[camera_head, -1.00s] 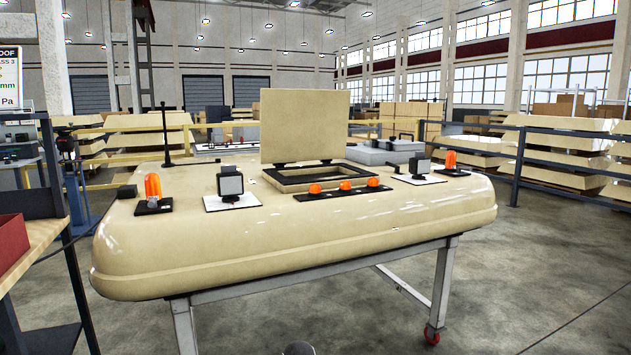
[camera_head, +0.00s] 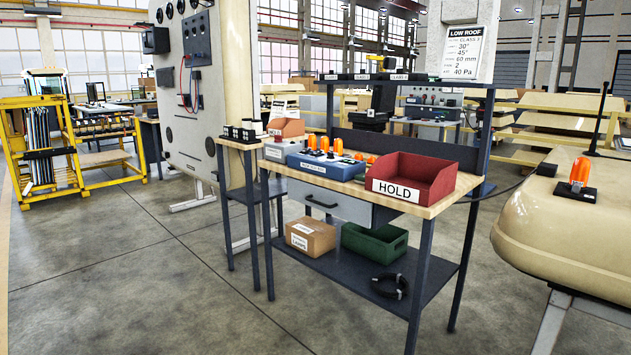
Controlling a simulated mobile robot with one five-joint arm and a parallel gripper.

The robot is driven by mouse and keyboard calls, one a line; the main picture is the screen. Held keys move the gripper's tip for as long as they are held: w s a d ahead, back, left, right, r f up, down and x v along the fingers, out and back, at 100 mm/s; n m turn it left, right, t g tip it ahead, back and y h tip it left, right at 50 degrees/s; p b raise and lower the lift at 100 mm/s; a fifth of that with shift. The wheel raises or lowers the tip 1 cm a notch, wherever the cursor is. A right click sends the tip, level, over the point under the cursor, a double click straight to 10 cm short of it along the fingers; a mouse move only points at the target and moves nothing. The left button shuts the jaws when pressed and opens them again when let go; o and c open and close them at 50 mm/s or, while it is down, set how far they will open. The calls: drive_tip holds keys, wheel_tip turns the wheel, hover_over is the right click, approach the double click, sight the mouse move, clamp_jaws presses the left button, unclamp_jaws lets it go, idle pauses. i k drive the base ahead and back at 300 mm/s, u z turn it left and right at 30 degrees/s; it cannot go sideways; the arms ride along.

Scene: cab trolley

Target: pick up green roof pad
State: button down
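I cannot make out a green roof pad in this view. A cream cab roof (camera_head: 545,235) stands at the right edge on a grey trolley frame, cut off by the picture. An orange beacon on a black base (camera_head: 577,184) sits on top of it. A workbench (camera_head: 437,206) with a wooden top stands in the middle. A green bin (camera_head: 374,243) sits on its lower shelf, and I cannot see what is inside. My gripper is not in view.
The bench top holds a red HOLD bin (camera_head: 415,182) and a blue box with orange lamps (camera_head: 325,165). A cardboard box (camera_head: 310,237) and a black coil (camera_head: 388,286) lie on the lower shelf. A tall cream panel (camera_head: 190,130) stands behind.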

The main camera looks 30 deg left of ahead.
sight(360, 179)
drive_tip(key=u, duration=0.9)
drive_tip(key=k, duration=0.95)
drive_tip(key=z, duration=0.05)
drive_tip(key=i, duration=0.95)
drive_tip(key=u, duration=0.1)
